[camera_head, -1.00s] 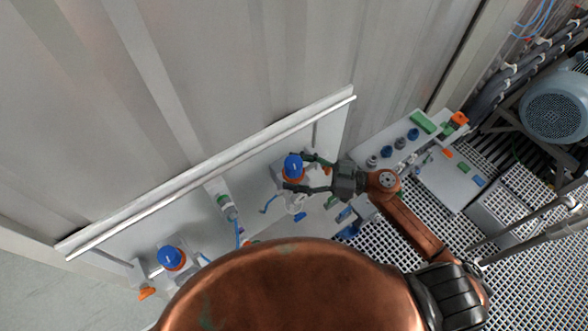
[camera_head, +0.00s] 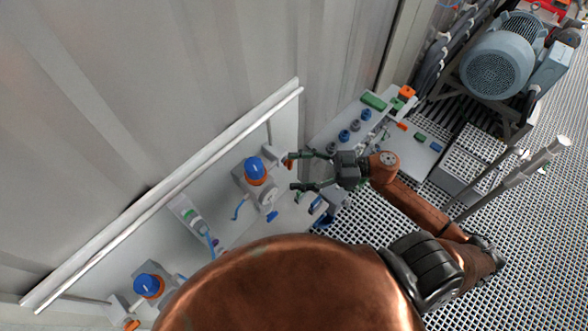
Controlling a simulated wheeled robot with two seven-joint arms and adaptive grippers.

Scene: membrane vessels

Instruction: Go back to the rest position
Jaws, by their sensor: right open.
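My right gripper (camera_head: 293,171) is open and empty. Its two dark fingers point left, toward the blue-capped vessel with an orange ring (camera_head: 255,170) on the grey panel. A clear gap lies between the fingertips and that vessel. A second blue-capped vessel (camera_head: 148,285) stands at the lower left of the panel. My left gripper is not in view.
The grey panel (camera_head: 232,207) runs along the corrugated wall (camera_head: 190,80), under a white rail (camera_head: 170,190). A bench with several dark blue knobs (camera_head: 355,125) stands beyond my right gripper. A grey motor (camera_head: 498,70) and a handrail (camera_head: 520,172) are at the right. Grating floor shows between them.

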